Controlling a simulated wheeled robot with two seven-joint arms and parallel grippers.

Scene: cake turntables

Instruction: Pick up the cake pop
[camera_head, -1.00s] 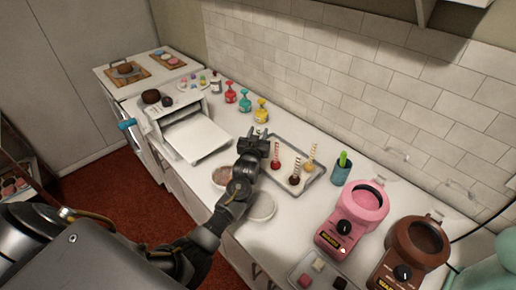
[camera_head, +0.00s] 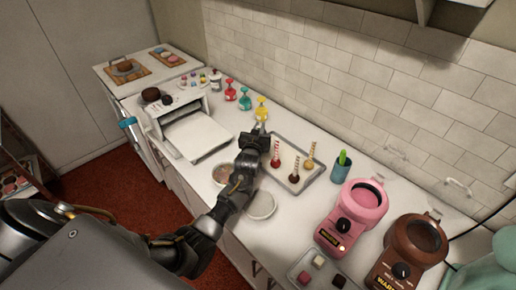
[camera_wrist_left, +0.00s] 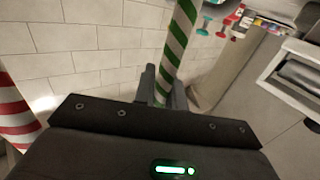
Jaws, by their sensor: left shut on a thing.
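My left gripper (camera_head: 258,138) is at the back left corner of the grey tray (camera_head: 297,187). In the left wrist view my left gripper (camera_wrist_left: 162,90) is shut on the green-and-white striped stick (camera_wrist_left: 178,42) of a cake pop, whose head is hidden. In the head view my gripper and arm cover this cake pop. A red-and-white stick (camera_wrist_left: 14,110) is beside the gripper in the left wrist view. My right gripper is not in view.
A white bowl (camera_head: 262,206) is near the arm. A teal cup (camera_head: 341,166) and a pink melting pot (camera_head: 357,212) stand to the right. The tiled wall bounds the back.

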